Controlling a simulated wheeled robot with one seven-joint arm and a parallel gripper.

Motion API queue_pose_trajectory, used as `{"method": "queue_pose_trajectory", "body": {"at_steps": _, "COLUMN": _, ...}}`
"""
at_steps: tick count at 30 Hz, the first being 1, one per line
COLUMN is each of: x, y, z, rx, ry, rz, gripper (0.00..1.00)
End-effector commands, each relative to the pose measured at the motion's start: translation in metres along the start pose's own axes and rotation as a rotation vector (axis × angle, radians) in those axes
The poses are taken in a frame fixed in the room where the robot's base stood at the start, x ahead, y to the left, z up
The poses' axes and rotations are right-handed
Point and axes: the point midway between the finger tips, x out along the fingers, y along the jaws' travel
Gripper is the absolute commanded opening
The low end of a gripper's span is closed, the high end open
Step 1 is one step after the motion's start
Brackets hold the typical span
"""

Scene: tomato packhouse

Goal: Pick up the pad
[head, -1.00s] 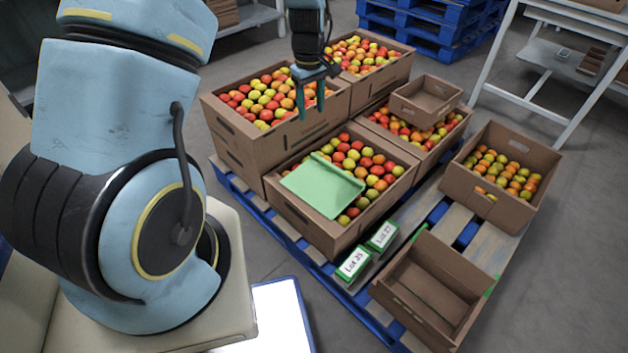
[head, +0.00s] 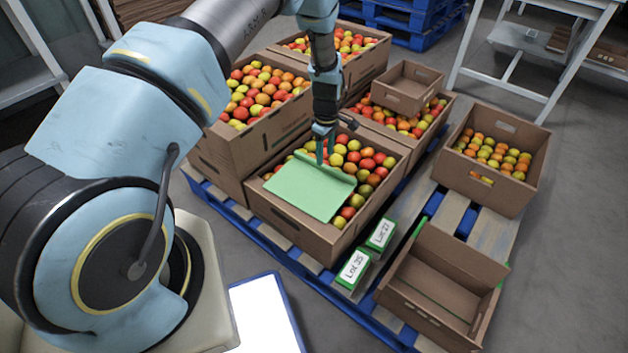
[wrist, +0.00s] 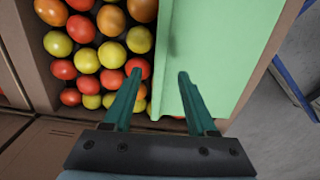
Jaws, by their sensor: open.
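The pad (head: 308,190) is a flat light-green sheet with a raised lip along its far edge. It lies on the tomatoes in the front carton (head: 290,228). In the wrist view the pad (wrist: 220,45) fills the upper right. My gripper (head: 325,157) is open and empty, pointing down at the lip edge. In the wrist view its teal fingers (wrist: 158,80) appear on either side of the lip, one over tomatoes and one over the pad. I cannot tell whether they touch it.
Taller tomato cartons (head: 228,150) stand behind and left. A small empty carton (head: 405,88) sits on another tomato carton. An empty carton (head: 440,280) and green lot boxes, Lot 35 (head: 353,270) and Lot 27 (head: 381,234), stand on the blue pallet (head: 262,230). Grey floor lies right.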

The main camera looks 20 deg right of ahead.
Motion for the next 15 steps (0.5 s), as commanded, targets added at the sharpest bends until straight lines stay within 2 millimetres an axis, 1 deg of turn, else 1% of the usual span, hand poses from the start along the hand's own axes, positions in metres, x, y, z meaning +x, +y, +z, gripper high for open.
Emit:
{"method": "queue_pose_trajectory", "body": {"at_steps": 1, "x": 0.009, "y": -0.001, "z": -0.001, "rx": -0.001, "ry": -0.001, "rz": -0.004, "gripper": 0.57}}
{"method": "queue_pose_trajectory", "body": {"at_steps": 3, "x": 0.02, "y": -0.001, "z": -0.001, "rx": -0.001, "ry": -0.001, "rz": -0.003, "gripper": 0.57}}
{"method": "queue_pose_trajectory", "body": {"at_steps": 7, "x": 0.038, "y": 0.0, "z": -0.002, "rx": 0.0, "ry": -0.001, "rz": -0.002, "gripper": 0.57}}
{"method": "queue_pose_trajectory", "body": {"at_steps": 10, "x": 0.045, "y": 0.0, "z": -0.002, "rx": 0.001, "ry": 0.0, "rz": -0.001, "gripper": 0.57}}
{"method": "queue_pose_trajectory", "body": {"at_steps": 15, "x": 0.047, "y": 0.0, "z": -0.002, "rx": 0.001, "ry": 0.0, "rz": -0.001, "gripper": 0.57}}
